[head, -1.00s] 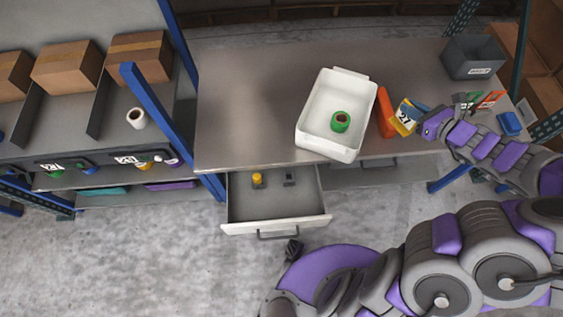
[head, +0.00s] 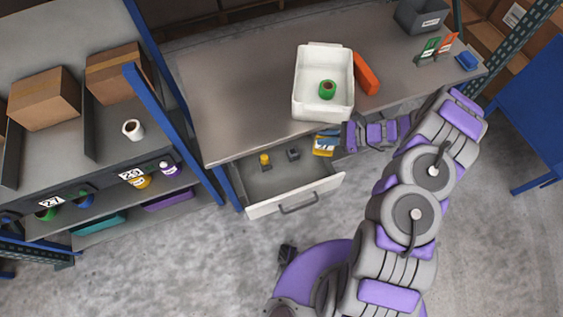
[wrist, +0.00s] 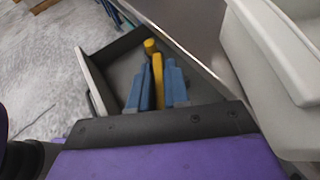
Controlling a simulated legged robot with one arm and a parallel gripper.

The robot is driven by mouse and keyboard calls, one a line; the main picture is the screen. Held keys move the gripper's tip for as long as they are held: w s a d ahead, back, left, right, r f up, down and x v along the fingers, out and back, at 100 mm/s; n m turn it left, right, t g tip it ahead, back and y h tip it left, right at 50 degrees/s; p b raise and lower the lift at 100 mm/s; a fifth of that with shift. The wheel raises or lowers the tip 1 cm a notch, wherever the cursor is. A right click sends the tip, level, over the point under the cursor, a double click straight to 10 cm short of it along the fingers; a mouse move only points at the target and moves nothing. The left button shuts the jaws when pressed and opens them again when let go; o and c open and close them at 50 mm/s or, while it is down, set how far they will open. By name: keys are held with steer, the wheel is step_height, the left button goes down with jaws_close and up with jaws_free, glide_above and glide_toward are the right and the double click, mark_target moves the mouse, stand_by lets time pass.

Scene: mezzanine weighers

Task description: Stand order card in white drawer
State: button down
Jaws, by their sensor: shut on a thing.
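The order card (head: 323,149), yellow with a blue and white face, is in my gripper (head: 334,142) at the front edge of the table. In the wrist view the card (wrist: 158,78) shows edge-on as a yellow strip between the two blue fingers of my gripper (wrist: 158,90). The white drawer (head: 297,196) is pulled open below the table. The card is near the drawer's right rear corner in the head view; its height above the drawer is hard to tell. Inside the drawer are a yellow piece (head: 265,160) and a small dark block (head: 293,155).
A white bin (head: 299,101) holding a green roll (head: 327,90) stands on the table just behind my gripper, with an orange block (head: 367,73) beside it. A grey bin (head: 421,16) and small cards (head: 429,49) stand farther right. The left tabletop is clear.

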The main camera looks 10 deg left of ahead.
mark_target(314, 153)
steer(key=shift+n+g, duration=0.8)
steer(key=shift+g, duration=0.1)
steer(key=a+f, duration=0.1)
steer(key=f, duration=0.1)
steer(key=s+f, duration=0.1)
steer(key=f, duration=0.2)
steer(key=s+a+f+b, duration=0.1)
steer(key=f, duration=0.1)
steer(key=shift+s+a+f, duration=0.1)
steer(key=shift+a+f, duration=0.2)
steer(key=shift+f, duration=0.3)
steer(key=f, duration=0.2)
steer(key=a+f+b, duration=0.1)
steer(key=f, duration=0.1)
steer(key=shift+a+f, duration=0.2)
steer(key=shift+d+r, duration=0.15)
steer(key=shift+d, duration=0.45)
steer(key=c, duration=1.4)
jaws_free()
steer(key=o, duration=0.3)
steer(key=shift+a, duration=0.45)
